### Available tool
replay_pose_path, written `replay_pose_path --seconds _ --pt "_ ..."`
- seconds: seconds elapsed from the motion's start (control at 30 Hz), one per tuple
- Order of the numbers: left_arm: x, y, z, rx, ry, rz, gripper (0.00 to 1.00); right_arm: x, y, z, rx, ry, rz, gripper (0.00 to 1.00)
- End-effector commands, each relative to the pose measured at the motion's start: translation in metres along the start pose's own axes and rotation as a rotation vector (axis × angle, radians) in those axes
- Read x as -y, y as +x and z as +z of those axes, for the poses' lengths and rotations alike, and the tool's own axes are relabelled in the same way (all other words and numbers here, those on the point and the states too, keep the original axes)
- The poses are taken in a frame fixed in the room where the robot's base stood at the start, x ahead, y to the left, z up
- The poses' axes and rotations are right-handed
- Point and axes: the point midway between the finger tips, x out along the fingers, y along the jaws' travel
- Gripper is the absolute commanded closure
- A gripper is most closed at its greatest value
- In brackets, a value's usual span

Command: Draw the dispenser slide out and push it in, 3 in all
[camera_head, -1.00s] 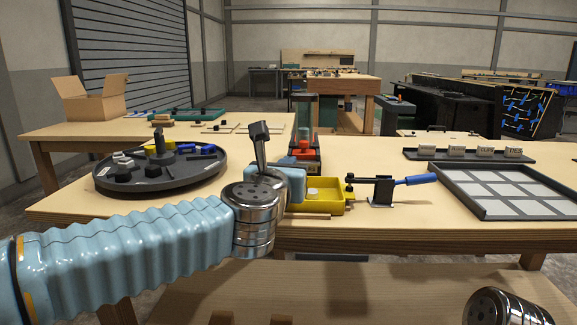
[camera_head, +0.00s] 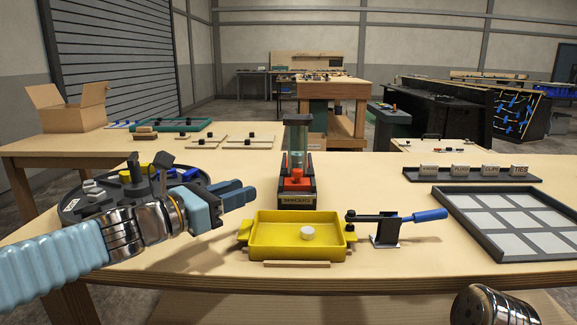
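The dispenser (camera_head: 298,160) stands upright near the middle of the table, with a clear tube above a dark base. A red part (camera_head: 297,180) sits low in its front, above a small label. A yellow tray (camera_head: 297,248) stands in front of it with one white round piece (camera_head: 307,233) inside. My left gripper (camera_head: 243,193) is left of the dispenser, above and behind the tray's left end, its fingers pointing right. It holds nothing that I can see, and the finger gap is unclear. Only my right wrist shows at the bottom right; its gripper is out of view.
A lever with a blue handle (camera_head: 430,215) stands right of the tray. A partitioned tray (camera_head: 470,235) and a labelled rack (camera_head: 415,174) are on the right. A round dark tray (camera_head: 72,208) with parts lies behind my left arm.

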Motion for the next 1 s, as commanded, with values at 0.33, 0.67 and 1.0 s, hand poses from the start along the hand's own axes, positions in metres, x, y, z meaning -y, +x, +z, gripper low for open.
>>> replay_pose_path --seconds 0.33,0.67,1.0 --pt "0.002 0.065 -0.001 -0.001 -0.002 -0.008 0.65 0.001 -0.004 0.0 0.001 0.0 0.0 0.57" --pt "0.002 0.125 0.001 0.0 0.0 -0.005 0.65 0.004 -0.01 0.0 0.002 -0.001 -0.001 0.57" --pt "0.001 0.136 -0.001 0.0 0.0 -0.003 0.65 0.005 -0.011 0.0 0.002 -0.002 -0.001 0.57"
